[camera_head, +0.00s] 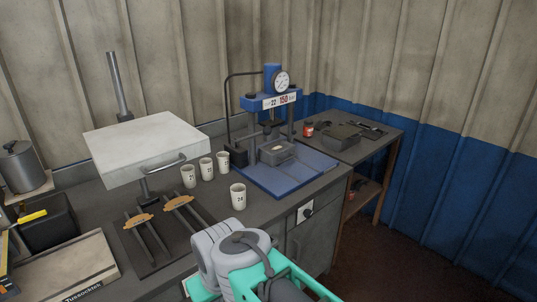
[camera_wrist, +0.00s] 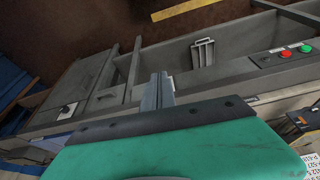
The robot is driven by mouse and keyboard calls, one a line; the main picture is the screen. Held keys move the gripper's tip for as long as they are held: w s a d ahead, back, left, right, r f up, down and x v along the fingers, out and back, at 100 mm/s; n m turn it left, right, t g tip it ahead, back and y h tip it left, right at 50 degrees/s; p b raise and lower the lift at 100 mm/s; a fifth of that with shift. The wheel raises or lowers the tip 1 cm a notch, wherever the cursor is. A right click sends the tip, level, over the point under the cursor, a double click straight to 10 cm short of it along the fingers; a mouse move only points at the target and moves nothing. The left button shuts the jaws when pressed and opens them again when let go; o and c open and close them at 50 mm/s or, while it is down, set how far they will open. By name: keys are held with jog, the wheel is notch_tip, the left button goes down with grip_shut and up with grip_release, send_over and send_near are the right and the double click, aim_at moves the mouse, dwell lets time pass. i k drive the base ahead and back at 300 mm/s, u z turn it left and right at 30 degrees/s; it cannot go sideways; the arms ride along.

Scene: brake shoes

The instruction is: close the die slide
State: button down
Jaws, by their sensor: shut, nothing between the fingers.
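The blue bench press (camera_head: 271,100) stands at the back right of the grey bench, with a round dial gauge and a number label. A grey die block (camera_head: 277,152) sits at the foot of its columns, above a blue base plate (camera_head: 285,178) that reaches toward the bench's front edge. I cannot tell how far the slide is out. My gripper's fingers (camera_wrist: 158,91) show in the wrist view, shut and empty, in front of the cabinet fronts. In the head view my arm is at the bottom centre and the fingertips are hidden. The press is not in the wrist view.
Several white numbered cups (camera_head: 238,197) stand left of the press. A pale lidded box with a handle (camera_head: 147,145) is at the left, above two brake shoes (camera_head: 140,220). A side table (camera_head: 365,142) stands right. The cabinet front has a knob (camera_head: 305,212).

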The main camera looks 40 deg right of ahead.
aim_at(274, 153)
jog(key=z, duration=0.25)
jog(key=i, duration=1.05)
jog(key=z, duration=0.2)
